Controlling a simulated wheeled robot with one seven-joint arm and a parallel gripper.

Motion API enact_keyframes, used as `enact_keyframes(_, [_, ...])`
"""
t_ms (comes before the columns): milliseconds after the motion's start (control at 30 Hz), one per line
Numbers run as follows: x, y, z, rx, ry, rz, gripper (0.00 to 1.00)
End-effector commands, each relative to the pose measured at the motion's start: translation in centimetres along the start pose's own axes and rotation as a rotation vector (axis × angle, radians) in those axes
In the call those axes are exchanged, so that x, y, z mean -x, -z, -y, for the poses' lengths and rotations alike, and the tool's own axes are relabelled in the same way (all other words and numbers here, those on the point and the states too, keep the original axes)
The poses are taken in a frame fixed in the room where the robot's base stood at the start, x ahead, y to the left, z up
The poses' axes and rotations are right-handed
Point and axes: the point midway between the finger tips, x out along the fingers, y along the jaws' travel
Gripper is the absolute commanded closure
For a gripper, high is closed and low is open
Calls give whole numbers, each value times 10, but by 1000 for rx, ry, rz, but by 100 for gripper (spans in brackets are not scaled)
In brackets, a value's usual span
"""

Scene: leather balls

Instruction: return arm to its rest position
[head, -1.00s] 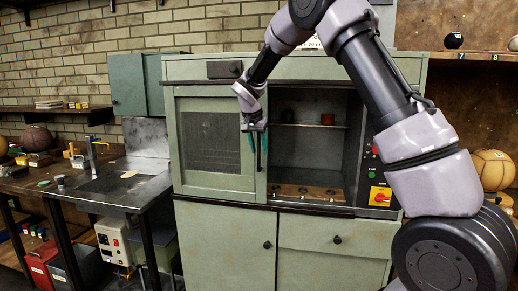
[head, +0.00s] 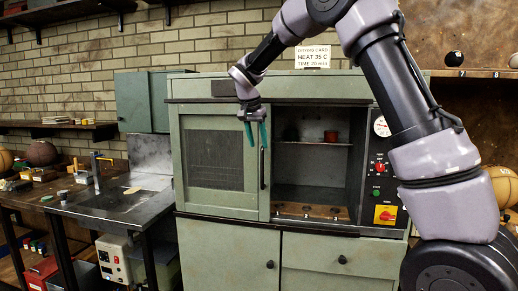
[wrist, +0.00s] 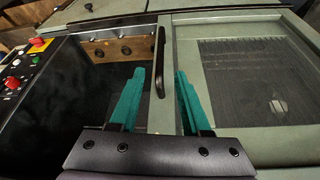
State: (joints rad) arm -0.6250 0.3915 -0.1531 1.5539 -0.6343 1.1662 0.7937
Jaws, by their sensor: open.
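My gripper (head: 256,133) hangs from my arm in front of the green drying cabinet (head: 226,91), near the upper right edge of its mesh-window door. In the head view its two teal fingers point down, apart and empty. In the wrist view my gripper (wrist: 160,100) has its teal fingers spread, with the door's frame and dark handle (wrist: 159,62) showing between and beyond them. The handle (head: 262,168) is just below the fingers in the head view. I cannot tell whether a finger touches the door.
The cabinet's right bay is uncovered, with a red cup (head: 331,136) on its shelf. A control panel (head: 382,165) is at its right. A sink bench (head: 115,208) stands left. A sign (head: 313,57) stands on top. A ball (head: 502,186) sits at far right.

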Motion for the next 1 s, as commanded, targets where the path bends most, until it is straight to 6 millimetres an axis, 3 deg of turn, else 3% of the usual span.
enact_keyframes(300, [2,0,-2,-1,1,1,53])
enact_keyframes(433, [15,5,-24,-7,23,17,53])
enact_keyframes(667, [68,1,-123,-13,134,66,53])
enact_keyframes(867, [107,-31,-207,-6,244,66,53])
enact_keyframes(1000, [125,-65,-257,2,314,36,53])
